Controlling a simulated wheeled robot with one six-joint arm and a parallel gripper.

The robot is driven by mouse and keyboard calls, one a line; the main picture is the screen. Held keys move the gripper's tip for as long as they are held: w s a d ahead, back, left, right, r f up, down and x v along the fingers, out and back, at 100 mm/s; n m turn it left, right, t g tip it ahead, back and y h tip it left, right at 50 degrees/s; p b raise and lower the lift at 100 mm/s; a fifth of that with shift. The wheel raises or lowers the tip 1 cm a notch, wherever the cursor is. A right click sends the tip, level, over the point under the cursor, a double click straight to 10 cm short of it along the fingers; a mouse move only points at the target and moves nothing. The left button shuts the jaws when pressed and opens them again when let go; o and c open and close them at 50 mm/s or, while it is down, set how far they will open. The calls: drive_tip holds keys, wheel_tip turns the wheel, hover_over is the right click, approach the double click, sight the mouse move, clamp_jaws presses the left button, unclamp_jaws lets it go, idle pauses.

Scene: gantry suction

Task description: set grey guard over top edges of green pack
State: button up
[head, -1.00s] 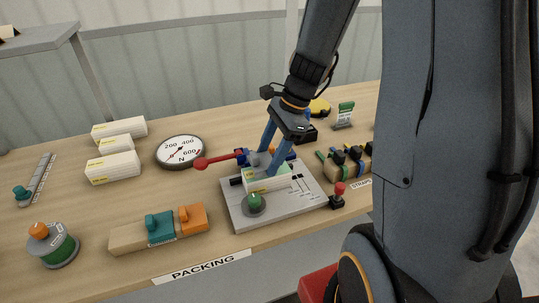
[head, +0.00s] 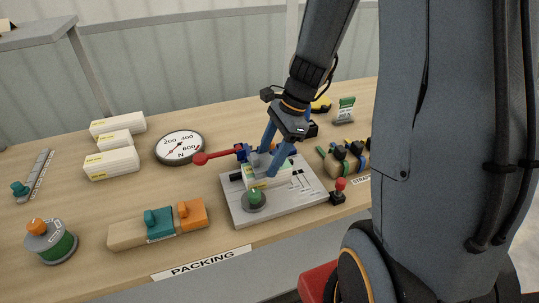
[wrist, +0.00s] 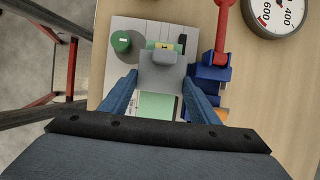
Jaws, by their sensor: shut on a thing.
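My gripper (wrist: 162,82) has its two blue fingers on either side of the grey guard (wrist: 163,70) and is shut on it. The green pack (wrist: 158,105) lies beneath the guard, on a light grey fixture plate (wrist: 121,62). In the wrist view the guard crosses the pack, with green showing on both sides. In the head view my gripper (head: 271,160) is low over the plate, and its fingers partly hide the guard and pack. I cannot tell whether the guard touches the pack's top edges.
A red-handled blue clamp (wrist: 211,76) stands close beside the right finger in the wrist view. A round dial (head: 180,147) and white boxes (head: 112,163) are to the left.

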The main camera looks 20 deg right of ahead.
drive_tip(key=shift+f, duration=0.6)
drive_tip(key=o, duration=1.1)
drive_tip(key=shift+b+v, duration=0.55)
drive_tip(key=shift+v, duration=3.4)
